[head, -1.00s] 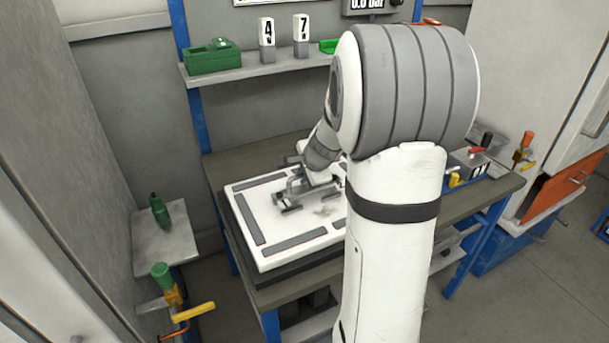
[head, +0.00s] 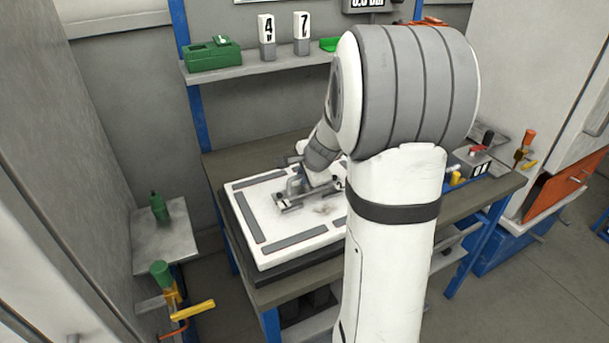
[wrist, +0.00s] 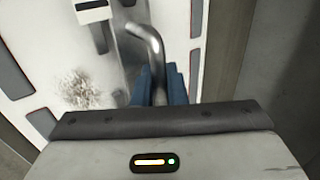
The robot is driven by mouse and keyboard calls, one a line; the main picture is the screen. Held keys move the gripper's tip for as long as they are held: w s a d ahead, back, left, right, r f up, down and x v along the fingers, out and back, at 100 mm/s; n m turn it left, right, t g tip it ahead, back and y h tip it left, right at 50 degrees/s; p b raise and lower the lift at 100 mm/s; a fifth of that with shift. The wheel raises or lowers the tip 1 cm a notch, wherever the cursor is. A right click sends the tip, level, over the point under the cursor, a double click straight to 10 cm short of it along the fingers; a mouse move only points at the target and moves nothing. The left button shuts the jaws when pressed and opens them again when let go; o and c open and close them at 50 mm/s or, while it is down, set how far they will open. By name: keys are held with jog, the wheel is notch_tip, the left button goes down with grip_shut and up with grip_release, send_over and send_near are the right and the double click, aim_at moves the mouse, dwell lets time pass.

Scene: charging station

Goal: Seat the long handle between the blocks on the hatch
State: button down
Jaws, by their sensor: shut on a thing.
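The hatch (head: 278,241) is a white square panel with grey strips along its edges, lying on the workbench; it also fills the left of the wrist view (wrist: 30,65). My gripper (wrist: 160,82) has its blue fingers shut on the long handle (wrist: 146,36), a bent round metal bar. In the head view the handle (head: 294,187) is small and partly covered by my wrist, over the middle of the hatch. A block (wrist: 95,12) with a white body and dark band stands left of the handle in the wrist view. Whether the handle touches any block cannot be told.
The workbench (head: 232,163) has free room behind the hatch. A small control box with a red top (head: 470,160) stands at its right. A green bottle (head: 159,207) stands on a side shelf at left. A wall shelf holds a green box (head: 212,55).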

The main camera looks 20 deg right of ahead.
jog(key=shift+f+b, duration=1)
jog(key=shift+f, duration=0.1)
jog(key=c, duration=1.4)
grip_release()
jog(key=p+v, duration=0.1)
jog(key=v, duration=0.6)
jog(key=shift+s+r, duration=0.2)
jog(key=shift+r, duration=0.15)
jog(key=s+a+r+n+g+p, duration=0.1)
jog(key=s+a+n, duration=0.3)
jog(key=s+n, duration=0.2)
jog(key=s+a+r+n+g+p, duration=0.1)
jog(key=s+a+r+n+p, duration=0.1)
jog(key=s+a+n, duration=0.3)
jog(key=s+a+r+n+g+p, duration=0.1)
jog(key=s+a+n, duration=0.4)
jog(key=s, duration=0.5)
jog(key=shift+s+a+r+n+g+p, duration=0.2)
jog(key=shift+s+r+n+g+p, duration=0.1)
jog(key=shift+n+g, duration=0.4)
